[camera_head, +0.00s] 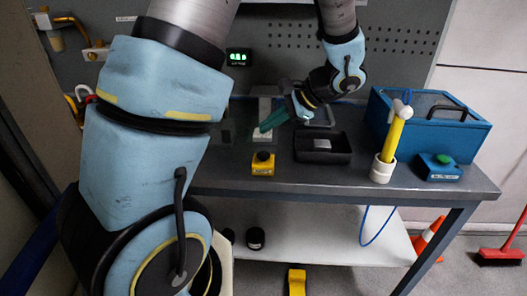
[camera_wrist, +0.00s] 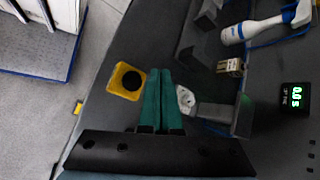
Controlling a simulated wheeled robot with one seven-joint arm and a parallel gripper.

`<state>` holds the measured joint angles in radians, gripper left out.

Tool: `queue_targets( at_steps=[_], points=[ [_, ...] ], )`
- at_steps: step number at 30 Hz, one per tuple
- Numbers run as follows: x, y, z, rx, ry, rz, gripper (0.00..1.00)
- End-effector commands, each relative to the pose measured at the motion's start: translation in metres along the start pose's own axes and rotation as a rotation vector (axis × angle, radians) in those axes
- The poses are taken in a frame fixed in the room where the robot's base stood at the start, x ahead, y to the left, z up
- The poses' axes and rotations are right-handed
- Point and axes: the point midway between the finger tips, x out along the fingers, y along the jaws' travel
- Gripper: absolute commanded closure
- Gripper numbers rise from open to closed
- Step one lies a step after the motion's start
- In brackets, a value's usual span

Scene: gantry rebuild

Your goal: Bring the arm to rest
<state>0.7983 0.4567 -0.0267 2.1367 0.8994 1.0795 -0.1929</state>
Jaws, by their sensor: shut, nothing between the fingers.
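My arm reaches over the grey workbench (camera_head: 345,180) from the left and top of the head view. My gripper (camera_head: 262,132) has green fingers and hangs over the back left part of the bench. In the wrist view the two green fingers (camera_wrist: 160,72) lie side by side, shut, with nothing between them. In that view a yellow block with a black round top (camera_wrist: 126,81) is just left of the fingertips. A pale fitting (camera_wrist: 185,98) is just right of them. I cannot tell the fingers' exact height above the bench.
A black tray (camera_head: 323,158) holds a grey block. Right of it are a yellow-handled tool in a white holder (camera_head: 382,169), a blue case (camera_head: 430,120) and a blue box with a green button (camera_head: 438,167). A pegboard (camera_head: 290,38) with a green-digit display (camera_head: 238,58) stands behind.

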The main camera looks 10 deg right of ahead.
Motion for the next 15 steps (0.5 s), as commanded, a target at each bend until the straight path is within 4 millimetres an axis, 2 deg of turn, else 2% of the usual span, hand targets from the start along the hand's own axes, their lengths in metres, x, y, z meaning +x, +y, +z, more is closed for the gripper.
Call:
queue_targets(
  at_steps=[4, 7, 11, 15],
  points=[
    [0.001, 0.001, 0.001, -0.004, 0.0, 0.006, 1.0],
    [0.01, 0.004, 0.013, -0.044, 0.005, 0.066, 1.0],
    [0.033, 0.022, 0.048, -0.202, 0.037, 0.263, 1.0],
    [0.05, 0.046, 0.085, -0.496, 0.115, 0.513, 1.0]
  ],
)
